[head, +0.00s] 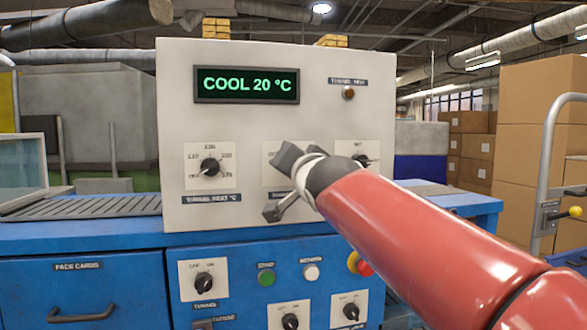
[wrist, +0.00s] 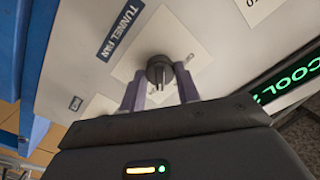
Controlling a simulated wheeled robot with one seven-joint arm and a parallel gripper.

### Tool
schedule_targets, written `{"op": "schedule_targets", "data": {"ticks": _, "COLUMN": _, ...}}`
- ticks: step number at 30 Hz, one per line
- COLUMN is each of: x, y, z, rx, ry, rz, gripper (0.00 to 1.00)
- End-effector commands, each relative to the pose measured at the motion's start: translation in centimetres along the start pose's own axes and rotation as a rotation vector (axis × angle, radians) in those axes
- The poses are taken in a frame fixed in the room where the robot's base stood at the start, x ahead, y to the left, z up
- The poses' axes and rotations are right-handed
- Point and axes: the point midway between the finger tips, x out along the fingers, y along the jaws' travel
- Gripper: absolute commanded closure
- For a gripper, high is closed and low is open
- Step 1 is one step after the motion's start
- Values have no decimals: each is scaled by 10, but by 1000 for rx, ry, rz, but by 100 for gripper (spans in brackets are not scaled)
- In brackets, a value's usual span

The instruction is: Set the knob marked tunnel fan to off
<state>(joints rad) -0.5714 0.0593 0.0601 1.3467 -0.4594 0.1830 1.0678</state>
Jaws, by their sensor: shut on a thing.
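The tunnel fan knob (wrist: 158,70) is a dark round knob on a white plate (wrist: 185,35), beside a dark label reading TUNNEL FAN (wrist: 121,29) in the wrist view. My gripper (wrist: 160,88) has its two fingers on either side of this knob and is shut on it. In the head view my gripper (head: 279,184) is at the middle of the upper panel (head: 240,130) and hides the knob, most of its plate and part of its label. I cannot tell which setting the knob points at.
A tunnel heat knob (head: 209,168) is to the left, and another knob (head: 361,161) lies to the right, partly behind my arm. A display (head: 247,84) reads COOL 20 °C. The blue lower cabinet (head: 120,260) carries more knobs, buttons and a red stop button (head: 363,266).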

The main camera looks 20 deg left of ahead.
Motion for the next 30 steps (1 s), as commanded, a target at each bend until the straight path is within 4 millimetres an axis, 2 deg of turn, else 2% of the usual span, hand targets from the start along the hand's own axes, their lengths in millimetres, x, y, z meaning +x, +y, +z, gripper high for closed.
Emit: {"op": "schedule_targets", "data": {"ticks": 30, "x": 0, "y": 0, "z": -1, "rx": -959, "ry": -1, "rz": 1, "gripper": 91}}
